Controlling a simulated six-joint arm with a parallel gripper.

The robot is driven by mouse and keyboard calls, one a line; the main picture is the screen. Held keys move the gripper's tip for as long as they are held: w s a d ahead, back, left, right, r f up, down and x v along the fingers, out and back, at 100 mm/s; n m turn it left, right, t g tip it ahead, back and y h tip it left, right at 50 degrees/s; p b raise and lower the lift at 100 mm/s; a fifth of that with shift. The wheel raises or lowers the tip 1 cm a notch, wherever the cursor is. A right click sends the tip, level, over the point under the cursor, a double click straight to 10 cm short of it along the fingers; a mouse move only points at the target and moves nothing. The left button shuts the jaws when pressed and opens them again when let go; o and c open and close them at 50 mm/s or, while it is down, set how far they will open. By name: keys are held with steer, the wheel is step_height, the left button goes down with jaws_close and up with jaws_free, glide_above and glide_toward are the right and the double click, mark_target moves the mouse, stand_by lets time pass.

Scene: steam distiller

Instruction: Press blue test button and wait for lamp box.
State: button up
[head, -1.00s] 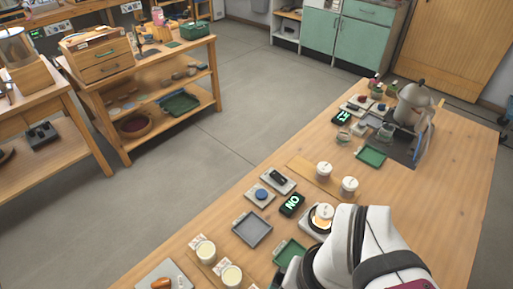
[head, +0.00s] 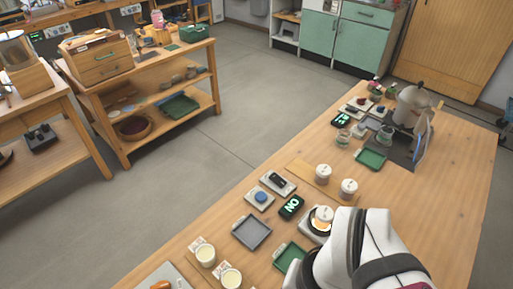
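The blue button (head: 261,197) sits on a small light plate on the long wooden table. Beside it to the right is a black box (head: 291,207) with lit green letters that look like "NO". I cannot tell for sure that this is the lamp box. A second black box (head: 341,119) with a green display stands farther back; its characters are too small to read. My white arm comes in at the bottom right. My gripper is not visible, so I cannot tell whether anything touches the button.
A black switch on a plate (head: 279,182) lies just behind the button. A grey tray (head: 252,232), a green tray (head: 289,256) and several lidded jars (head: 323,174) stand close by. A metal kettle-like vessel (head: 412,106) stands at the far end. The table's right side is clear.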

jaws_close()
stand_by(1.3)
